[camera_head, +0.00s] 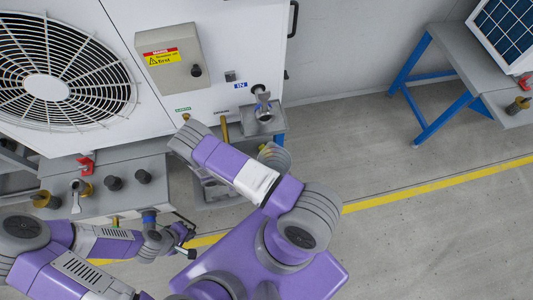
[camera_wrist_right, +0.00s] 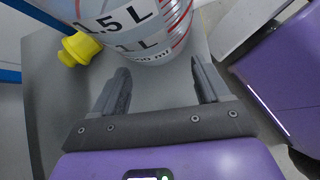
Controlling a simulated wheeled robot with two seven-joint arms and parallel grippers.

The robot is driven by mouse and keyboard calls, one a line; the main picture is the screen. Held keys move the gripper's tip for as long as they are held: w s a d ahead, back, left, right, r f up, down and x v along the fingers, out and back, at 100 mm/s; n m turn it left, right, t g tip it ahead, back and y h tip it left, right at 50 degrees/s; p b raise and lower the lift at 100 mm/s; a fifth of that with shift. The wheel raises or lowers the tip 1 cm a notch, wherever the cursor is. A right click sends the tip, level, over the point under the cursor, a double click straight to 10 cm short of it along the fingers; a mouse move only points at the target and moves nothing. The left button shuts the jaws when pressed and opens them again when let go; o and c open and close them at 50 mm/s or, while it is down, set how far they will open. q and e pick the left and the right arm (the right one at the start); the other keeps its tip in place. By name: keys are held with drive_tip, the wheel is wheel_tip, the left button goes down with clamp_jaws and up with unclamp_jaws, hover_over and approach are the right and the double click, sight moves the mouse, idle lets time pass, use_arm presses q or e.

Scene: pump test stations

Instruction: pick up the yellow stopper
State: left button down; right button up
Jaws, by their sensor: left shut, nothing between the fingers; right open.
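The yellow stopper (camera_wrist_right: 80,47) lies on a grey surface (camera_wrist_right: 50,110) in the right wrist view, at the upper left, beside a clear measuring jug. My right gripper (camera_wrist_right: 162,85) is open, with its two dark fingers apart and only the grey surface and the jug's lower part seen between them. The stopper is to the left of and beyond the left finger, outside the jaws. I cannot make out the stopper or the right gripper in the head view, where my right arm covers much of the middle. My left gripper (camera_head: 187,241) is shut and empty in the head view.
The measuring jug (camera_wrist_right: 140,22) with black and red marks stands just ahead of the right fingers. A white cabinet with a fan (camera_head: 47,87) stands at the left. A grey bench with valves (camera_head: 113,183) is below it. A blue-legged table (camera_head: 460,60) stands at right.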

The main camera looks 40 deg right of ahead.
drive_tip(key=w+d+n+t+h, duration=0.1)
drive_tip(key=w, duration=0.1)
drive_tip(key=w+d+n+t+h+b, duration=0.1)
drive_tip(key=w+h, duration=0.1)
drive_tip(key=w+d+n+t+h, duration=0.1)
drive_tip(key=w+n, duration=0.1)
drive_tip(key=shift+w+d+t+h, duration=0.2)
drive_tip(key=shift+d+t+h, duration=0.1)
drive_tip(key=shift+t+h, duration=0.1)
drive_tip(key=shift+w+d+f+n+h+b, duration=0.1)
drive_tip(key=shift+w+n+h+b, duration=0.2)
drive_tip(key=shift+w+b, duration=0.05)
drive_tip(key=shift+d+f+t, duration=0.3)
drive_tip(key=shift+d+t, duration=0.1)
drive_tip(key=shift+d, duration=0.1)
drive_tip(key=shift+b+x, duration=0.4)
drive_tip(key=shift+x, duration=0.45)
drive_tip(key=b+x, duration=0.1)
drive_tip(key=x, duration=0.3)
drive_tip(key=shift+s+d+f+b, duration=0.1)
drive_tip(key=shift+f+b, duration=0.15)
drive_tip(key=shift+b, duration=0.05)
drive_tip(key=shift+d, duration=0.4)
drive_tip(key=shift+c, duration=0.4)
drive_tip(key=c, duration=0.5)
